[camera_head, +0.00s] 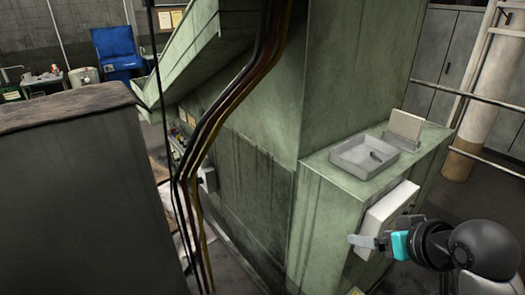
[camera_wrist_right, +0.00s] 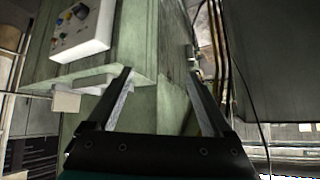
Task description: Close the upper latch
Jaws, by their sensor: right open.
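I cannot make out the upper latch in either view. The green machine (camera_head: 240,185) fills the middle of the head view. My right gripper (camera_head: 362,242) is at the lower right of the head view, in front of the machine's low side, close to a white control box. In the right wrist view the gripper (camera_wrist_right: 160,74) has its two fingers wide apart with nothing between them. The machine's green side (camera_wrist_right: 165,95) shows beyond the fingers. My left gripper is in neither view.
The white control box (camera_wrist_right: 85,30) has knobs and buttons on its face. A grey tray (camera_head: 350,158) holding a small dark item sits on the machine's ledge. Cables (camera_head: 205,125) hang in front of the machine. A dark grey block (camera_head: 80,210) stands at left.

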